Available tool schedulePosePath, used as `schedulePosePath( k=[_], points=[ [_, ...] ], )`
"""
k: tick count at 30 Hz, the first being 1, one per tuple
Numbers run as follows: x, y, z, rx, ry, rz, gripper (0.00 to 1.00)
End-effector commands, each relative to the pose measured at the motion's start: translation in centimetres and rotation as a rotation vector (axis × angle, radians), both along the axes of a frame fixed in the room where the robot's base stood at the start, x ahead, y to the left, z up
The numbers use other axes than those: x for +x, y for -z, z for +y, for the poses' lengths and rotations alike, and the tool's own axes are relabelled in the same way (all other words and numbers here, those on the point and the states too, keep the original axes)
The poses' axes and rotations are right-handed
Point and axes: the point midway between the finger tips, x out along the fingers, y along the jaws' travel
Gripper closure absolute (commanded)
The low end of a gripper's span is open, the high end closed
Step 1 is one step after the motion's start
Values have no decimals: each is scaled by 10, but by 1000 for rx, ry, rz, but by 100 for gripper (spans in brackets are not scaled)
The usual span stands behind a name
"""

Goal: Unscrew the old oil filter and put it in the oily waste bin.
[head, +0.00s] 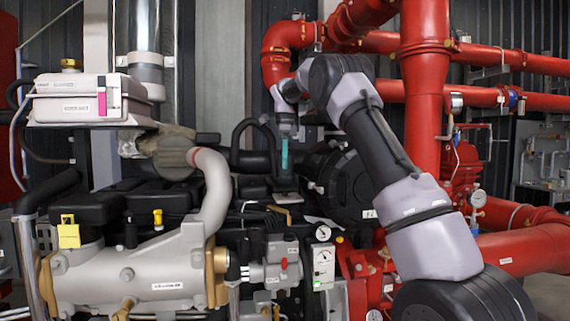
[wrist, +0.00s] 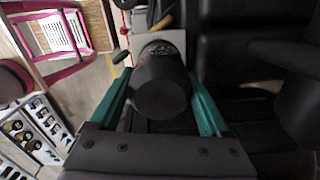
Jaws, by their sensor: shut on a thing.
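The old oil filter (wrist: 160,88) is a black cylinder in the wrist view, its rounded end toward the camera. My gripper (wrist: 160,74) has its two teal fingers on either side of the filter, shut on it. In the head view my gripper (head: 285,155) points down behind the engine, with one teal finger showing. The filter cannot be made out there. Whether its far end is still attached cannot be told. I cannot identify the oily waste bin in either view.
The engine (head: 150,265) fills the lower left of the head view. Thick red pipes (head: 425,90) stand right of my gripper. A pale tank (head: 85,98) is at upper left. The wrist view shows a pink frame (wrist: 62,78) and a tray of small items (wrist: 32,135).

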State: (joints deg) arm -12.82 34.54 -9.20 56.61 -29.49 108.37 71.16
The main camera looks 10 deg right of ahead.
Motion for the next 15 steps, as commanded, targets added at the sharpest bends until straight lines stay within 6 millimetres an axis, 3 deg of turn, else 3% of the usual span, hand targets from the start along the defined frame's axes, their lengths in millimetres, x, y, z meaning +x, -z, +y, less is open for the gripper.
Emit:
schedulePosePath(
  k=[10, 15],
  points=[
    [-1, -2, 0, 0, 0, -1, 100],
    [-12, -5, 0, 0, -1, -2, 100]
  ],
)
